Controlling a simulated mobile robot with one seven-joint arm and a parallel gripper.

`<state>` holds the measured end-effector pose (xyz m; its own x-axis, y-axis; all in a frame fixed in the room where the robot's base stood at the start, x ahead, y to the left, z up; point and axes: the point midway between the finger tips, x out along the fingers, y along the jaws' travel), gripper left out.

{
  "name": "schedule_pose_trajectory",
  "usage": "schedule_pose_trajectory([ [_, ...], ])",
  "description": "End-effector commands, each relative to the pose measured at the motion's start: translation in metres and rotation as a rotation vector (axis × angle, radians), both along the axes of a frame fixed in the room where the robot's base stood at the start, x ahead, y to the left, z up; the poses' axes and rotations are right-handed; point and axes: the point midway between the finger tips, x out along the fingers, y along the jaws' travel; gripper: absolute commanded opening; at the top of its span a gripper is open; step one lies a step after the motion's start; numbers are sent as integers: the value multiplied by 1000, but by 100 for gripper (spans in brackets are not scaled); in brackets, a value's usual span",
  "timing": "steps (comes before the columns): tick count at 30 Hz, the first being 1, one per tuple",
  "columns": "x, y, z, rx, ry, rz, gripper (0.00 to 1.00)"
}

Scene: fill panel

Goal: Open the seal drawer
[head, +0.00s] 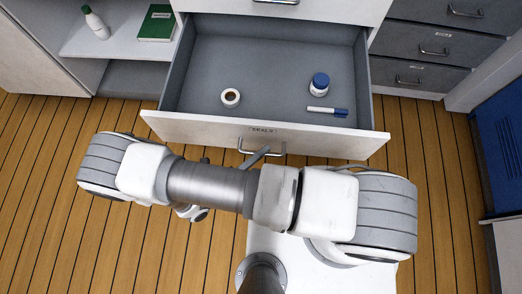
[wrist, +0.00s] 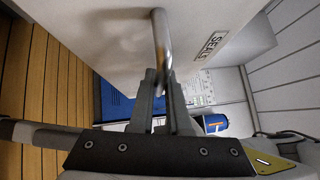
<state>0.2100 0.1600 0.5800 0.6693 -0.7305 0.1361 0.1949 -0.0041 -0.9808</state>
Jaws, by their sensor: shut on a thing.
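The seal drawer (head: 200,127) is pulled well out, and its inside shows in the head view. Its white front carries a label reading SEALS (wrist: 205,44) and a metal bar handle (wrist: 159,40). My gripper (wrist: 162,78) is shut on the handle in the wrist view. In the head view my arm hides most of the gripper, and part of the handle (head: 246,150) shows. Inside the drawer are a white roll with a dark centre (head: 230,97), a jar with a blue lid (head: 319,84) and a blue-and-white marker (head: 327,111).
Grey drawers (head: 425,43) at the right look shut. An open white shelf (head: 118,45) at the left holds a bottle (head: 95,22) and a green book (head: 156,22). A blue cabinet (head: 500,140) stands far right. Wooden floor (head: 45,170) is clear at the left.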

Motion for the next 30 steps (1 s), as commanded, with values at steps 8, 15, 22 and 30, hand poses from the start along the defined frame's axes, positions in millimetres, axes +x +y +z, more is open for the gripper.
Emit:
schedule_pose_trajectory([
  [8,0,1,0,2,0,3,40],
  [15,0,1,0,1,0,1,45],
  [22,0,0,0,0,0,1,45],
  [30,-11,12,-3,2,0,3,45],
])
